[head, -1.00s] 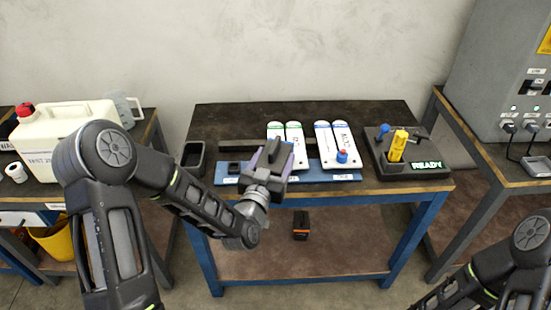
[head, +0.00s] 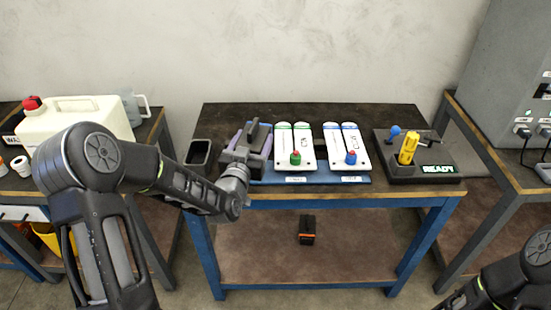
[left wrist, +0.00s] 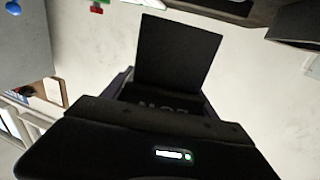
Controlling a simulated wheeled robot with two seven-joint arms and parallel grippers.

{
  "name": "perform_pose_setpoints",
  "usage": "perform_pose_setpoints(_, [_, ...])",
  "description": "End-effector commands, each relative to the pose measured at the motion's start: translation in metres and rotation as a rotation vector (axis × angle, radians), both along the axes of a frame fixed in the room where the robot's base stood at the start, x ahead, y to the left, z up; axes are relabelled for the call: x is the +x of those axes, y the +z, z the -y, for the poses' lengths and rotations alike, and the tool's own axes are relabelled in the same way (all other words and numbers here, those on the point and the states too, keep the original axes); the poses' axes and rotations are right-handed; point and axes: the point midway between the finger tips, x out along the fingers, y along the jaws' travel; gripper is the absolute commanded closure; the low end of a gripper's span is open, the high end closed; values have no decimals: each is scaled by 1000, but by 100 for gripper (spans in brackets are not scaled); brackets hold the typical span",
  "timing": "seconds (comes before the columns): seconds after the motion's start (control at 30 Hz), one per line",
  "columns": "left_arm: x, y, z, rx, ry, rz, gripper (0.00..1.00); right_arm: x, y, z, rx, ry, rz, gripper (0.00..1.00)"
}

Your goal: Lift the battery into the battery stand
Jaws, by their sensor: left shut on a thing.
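My left gripper (head: 243,160) is over the left end of the blue board on the middle table. It is shut on a dark block, which I take to be the battery (head: 252,138). In the left wrist view a black body with a lit green and white indicator (left wrist: 175,155) fills the bottom, and a dark panel (left wrist: 177,55) stands behind it. A black open-topped holder (head: 198,155) stands just left of the gripper; I cannot tell whether it is the battery stand. Whether the block touches the board is hidden. Only part of my right arm shows; its gripper is out of view.
The blue board (head: 325,180) carries white pieces with green (head: 295,158) and blue (head: 351,157) knobs. A black READY base (head: 430,172) holds a yellow tool (head: 408,148). A white canister (head: 75,125) stands at left.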

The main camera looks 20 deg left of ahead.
Motion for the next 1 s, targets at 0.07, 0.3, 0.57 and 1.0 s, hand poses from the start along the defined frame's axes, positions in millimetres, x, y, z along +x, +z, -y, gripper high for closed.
perform_pose_setpoints(0.07, [8,4,-35,9,41,16,100,0,-17,0,0,0,1,50])
perform_pose_setpoints(0.3, [12,27,-130,7,151,16,100,1,-43,0,0,0,2,50])
perform_pose_setpoints(0.57, [4,48,-187,-2,223,15,100,1,-55,0,-1,-1,4,50])
perform_pose_setpoints(1.0, [2,52,-196,-4,233,13,100,1,-56,0,-1,-1,4,50])
